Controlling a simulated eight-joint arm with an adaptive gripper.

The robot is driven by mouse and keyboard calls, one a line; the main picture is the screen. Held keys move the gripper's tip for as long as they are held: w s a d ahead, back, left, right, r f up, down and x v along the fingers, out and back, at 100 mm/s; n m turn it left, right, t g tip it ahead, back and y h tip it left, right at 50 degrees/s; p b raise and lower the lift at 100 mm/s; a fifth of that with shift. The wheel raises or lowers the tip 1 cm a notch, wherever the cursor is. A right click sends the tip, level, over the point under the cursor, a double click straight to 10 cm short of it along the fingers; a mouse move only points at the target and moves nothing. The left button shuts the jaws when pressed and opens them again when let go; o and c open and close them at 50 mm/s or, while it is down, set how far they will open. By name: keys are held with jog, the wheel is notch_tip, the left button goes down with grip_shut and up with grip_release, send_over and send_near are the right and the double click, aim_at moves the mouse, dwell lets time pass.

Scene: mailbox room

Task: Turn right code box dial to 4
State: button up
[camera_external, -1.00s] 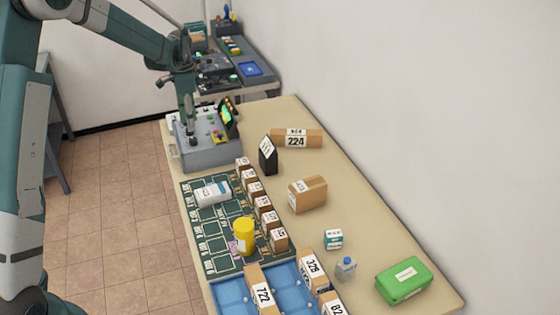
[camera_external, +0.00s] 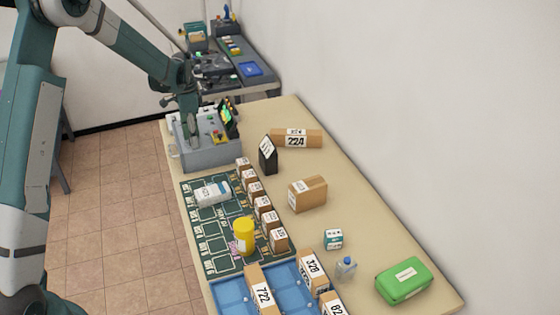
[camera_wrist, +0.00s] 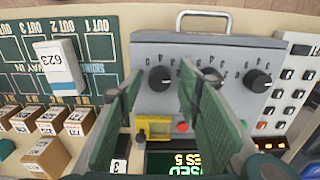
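The grey code box (camera_external: 212,153) stands at the far end of the table, and its panel fills the middle of the wrist view (camera_wrist: 150,50). That view shows the panel upside down. Three black dials sit in a row: one at the picture's left (camera_wrist: 160,77), a middle one (camera_wrist: 212,76) partly behind a finger, and one at the picture's right (camera_wrist: 258,80). My gripper (camera_wrist: 160,92) is open and empty, its green fingers on either side of the picture-left dial; contact cannot be told. In the external view my gripper (camera_external: 191,137) is low over the box.
A yellow switch block (camera_wrist: 153,127), a red button (camera_wrist: 182,126) and a lit green screen (camera_wrist: 172,162) are close to the fingers. A keypad (camera_wrist: 290,85) adjoins the box. A white box (camera_wrist: 60,65) lies on the green mat (camera_wrist: 105,50). A metal handle (camera_wrist: 204,14) edges the box.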

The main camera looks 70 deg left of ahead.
jog(key=shift+f, duration=0.1)
jog(key=shift+c, duration=0.5)
jog(key=c, duration=0.8)
